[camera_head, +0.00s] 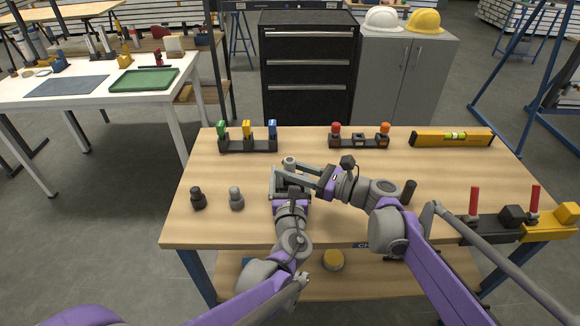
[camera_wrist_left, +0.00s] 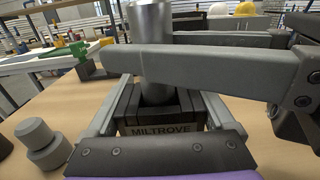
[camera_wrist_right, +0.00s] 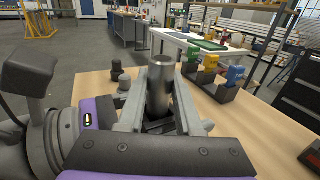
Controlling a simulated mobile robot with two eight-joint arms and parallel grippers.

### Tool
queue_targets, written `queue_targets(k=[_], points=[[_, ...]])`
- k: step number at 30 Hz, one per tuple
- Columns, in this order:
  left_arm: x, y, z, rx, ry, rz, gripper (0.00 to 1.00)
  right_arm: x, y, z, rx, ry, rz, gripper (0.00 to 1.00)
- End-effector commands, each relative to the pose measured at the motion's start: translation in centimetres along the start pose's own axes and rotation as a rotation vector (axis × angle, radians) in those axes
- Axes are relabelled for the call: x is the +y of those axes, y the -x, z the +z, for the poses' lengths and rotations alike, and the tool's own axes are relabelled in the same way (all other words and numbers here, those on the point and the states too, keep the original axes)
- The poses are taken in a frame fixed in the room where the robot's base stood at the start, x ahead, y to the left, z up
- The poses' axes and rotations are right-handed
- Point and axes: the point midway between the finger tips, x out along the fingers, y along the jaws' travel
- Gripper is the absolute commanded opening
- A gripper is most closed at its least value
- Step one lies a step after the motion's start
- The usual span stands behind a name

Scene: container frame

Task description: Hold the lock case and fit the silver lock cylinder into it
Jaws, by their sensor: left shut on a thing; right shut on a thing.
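The lock case (camera_wrist_left: 165,129), a dark block lettered MILTROVE, is between the fingers of my left gripper (camera_head: 290,186) in the left wrist view. The silver lock cylinder (camera_wrist_right: 159,92) stands upright between the fingers of my right gripper (camera_head: 287,168). It also shows in the left wrist view (camera_wrist_left: 149,20), where a right finger crosses in front of it. The cylinder's lower end is at the top of the case, apparently in its opening; I cannot tell how deep. Both grippers are shut on their things above the middle of the wooden bench.
A dark knobbed piece (camera_head: 198,199) and a grey one (camera_head: 236,199) stand at the bench's left. Racks with coloured pieces (camera_head: 247,143) (camera_head: 360,141) and a yellow level (camera_head: 451,138) line the back. A holder with red handles (camera_head: 497,228) is at right. The front left is clear.

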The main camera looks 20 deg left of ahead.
Motion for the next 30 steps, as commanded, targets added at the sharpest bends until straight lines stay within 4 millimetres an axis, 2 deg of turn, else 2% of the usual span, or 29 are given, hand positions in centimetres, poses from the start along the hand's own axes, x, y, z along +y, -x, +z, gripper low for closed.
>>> queue_targets(k=[22,23,28,30], points=[[0.0,0.0,0.0,0.000,0.000,0.000,0.00,0.0,0.0,-1.9,-0.001,0.000,0.000,0.00],[0.0,0.0,0.0,0.000,0.000,0.000,0.00,0.0,0.0,-1.9,-0.001,0.000,0.000,0.37],[0.0,0.0,0.0,0.000,0.000,0.000,0.00,0.0,0.0,-1.9,0.000,0.000,0.001,0.68],[0.0,0.0,0.0,0.000,0.000,0.000,0.00,0.0,0.0,-1.9,0.001,0.001,0.001,0.69]])
